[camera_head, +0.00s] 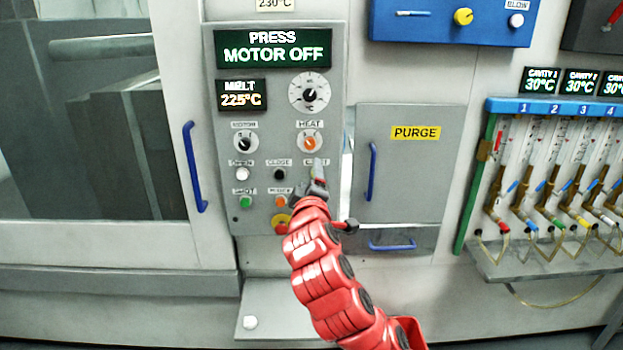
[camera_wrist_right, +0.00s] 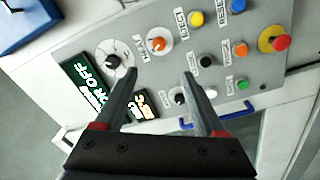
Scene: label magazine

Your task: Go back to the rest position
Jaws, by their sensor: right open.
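My right gripper (camera_head: 318,178) is at the lower right of the grey control panel (camera_head: 222,140) in the head view, on the end of my red arm. It covers part of the lower right buttons there. In the right wrist view the right gripper (camera_wrist_right: 160,75) has its two fingers spread apart with nothing between them. The panel (camera_wrist_right: 262,75) lies beyond the fingertips, with the orange heat knob (camera_wrist_right: 158,44) and the black motor knob (camera_wrist_right: 181,97) near them. My left gripper shows in neither view.
The panel's displays read PRESS MOTOR OFF (camera_head: 273,48) and MELT 225°C (camera_head: 241,95). A blue door handle (camera_head: 193,167) is left of the panel. The purge door (camera_head: 410,165) is to the right. A rack of flow tubes (camera_head: 550,105) stands farther right.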

